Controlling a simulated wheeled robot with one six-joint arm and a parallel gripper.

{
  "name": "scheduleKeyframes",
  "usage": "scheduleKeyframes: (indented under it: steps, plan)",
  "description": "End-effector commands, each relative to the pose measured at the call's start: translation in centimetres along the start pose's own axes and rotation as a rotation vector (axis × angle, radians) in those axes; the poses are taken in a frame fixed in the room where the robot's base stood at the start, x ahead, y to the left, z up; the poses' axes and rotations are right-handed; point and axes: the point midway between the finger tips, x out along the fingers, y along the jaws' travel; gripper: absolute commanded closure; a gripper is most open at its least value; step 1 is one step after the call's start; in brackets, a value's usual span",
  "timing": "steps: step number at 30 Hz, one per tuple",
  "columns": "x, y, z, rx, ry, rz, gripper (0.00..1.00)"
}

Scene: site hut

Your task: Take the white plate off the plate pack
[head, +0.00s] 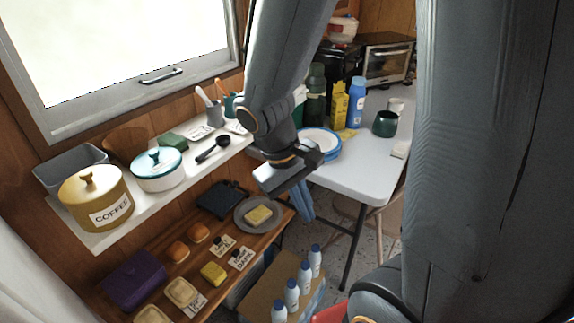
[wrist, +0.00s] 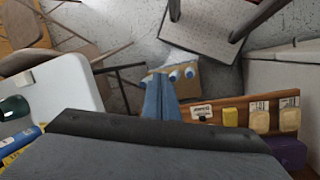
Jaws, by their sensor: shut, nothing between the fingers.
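A white plate (head: 322,137) lies on top of a plate pack (head: 331,156) with blue edges, at the near left end of the white table. My gripper (head: 283,177) shows in the head view at the left of the pack and covers part of its left side. It is shut and empty, apart from the plates. In the wrist view my dark gripper (wrist: 155,130) fills the bottom. No plate is seen there.
A blue bottle (head: 356,102), a yellow carton (head: 339,103) and a green mug (head: 385,124) stand behind the plates. A white shelf (head: 150,205) with a coffee tin (head: 95,198) is at the left.

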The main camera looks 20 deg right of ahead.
Motion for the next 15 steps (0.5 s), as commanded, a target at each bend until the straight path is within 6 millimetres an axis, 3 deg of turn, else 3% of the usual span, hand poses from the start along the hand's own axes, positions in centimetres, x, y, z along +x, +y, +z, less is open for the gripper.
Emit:
scheduleKeyframes:
  steps: [1, 6, 11, 15]
  plan:
    - [2.1, 0.1, -0.9, -0.024, -0.023, 0.048, 1.00]
    - [5.5, 2.1, -3.2, -0.083, -0.077, 0.244, 1.00]
    - [7.7, 4.0, -6.5, -0.124, -0.083, 0.450, 1.00]
    - [8.8, 5.3, -10.3, -0.148, -0.050, 0.637, 1.00]
